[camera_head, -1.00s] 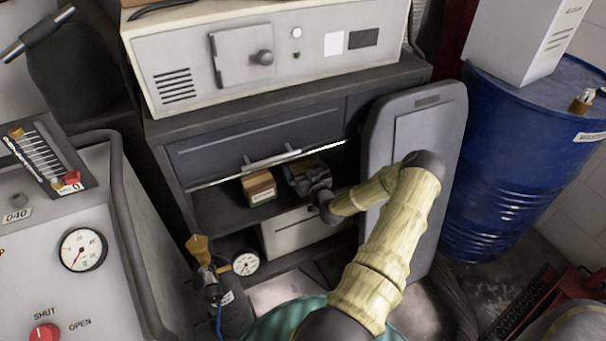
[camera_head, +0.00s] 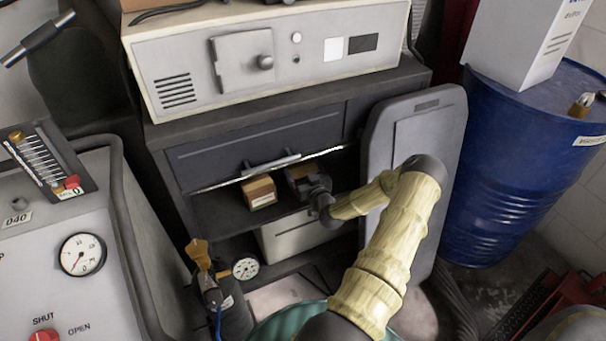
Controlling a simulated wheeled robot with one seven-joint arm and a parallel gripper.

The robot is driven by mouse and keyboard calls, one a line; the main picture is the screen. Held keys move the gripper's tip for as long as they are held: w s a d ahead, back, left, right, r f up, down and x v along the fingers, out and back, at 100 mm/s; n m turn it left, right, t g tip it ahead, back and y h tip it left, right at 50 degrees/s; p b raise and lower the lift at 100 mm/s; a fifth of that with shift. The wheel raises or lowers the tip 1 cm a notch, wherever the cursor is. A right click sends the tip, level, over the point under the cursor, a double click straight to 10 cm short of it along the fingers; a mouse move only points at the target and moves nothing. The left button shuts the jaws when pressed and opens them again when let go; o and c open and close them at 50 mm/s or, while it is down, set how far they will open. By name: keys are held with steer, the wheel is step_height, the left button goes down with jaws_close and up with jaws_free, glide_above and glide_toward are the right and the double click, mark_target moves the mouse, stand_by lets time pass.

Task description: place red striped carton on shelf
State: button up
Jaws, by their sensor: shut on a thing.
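My gripper (camera_head: 303,182) is inside the open shelf of the dark cabinet, under the drawer. It is shut on a small brownish box (camera_head: 301,171), which I take to be the red striped carton. The gripper and the shadow hide most of it, and I cannot make out its stripes. I cannot tell whether it touches the shelf board. The shelf (camera_head: 222,219) is a dark board. Another small brown carton with a pale label (camera_head: 260,192) stands on it, just left of my gripper.
A drawer with a bar handle (camera_head: 271,164) is above the shelf opening. A grey panel (camera_head: 415,165) stands at the right of the opening, close to my arm. A pale box (camera_head: 293,236) is below the shelf. A blue drum (camera_head: 500,190) stands at right.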

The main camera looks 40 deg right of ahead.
mark_target(303, 168)
steer(key=shift+r, duration=0.7)
step_height(303, 168, up, 2)
steer(key=shift+r+p, duration=0.2)
steer(key=shift+p, duration=0.3)
steer(key=v, duration=1.8)
steer(key=shift+f+p, duration=0.15)
steer(key=shift+p, duration=0.3)
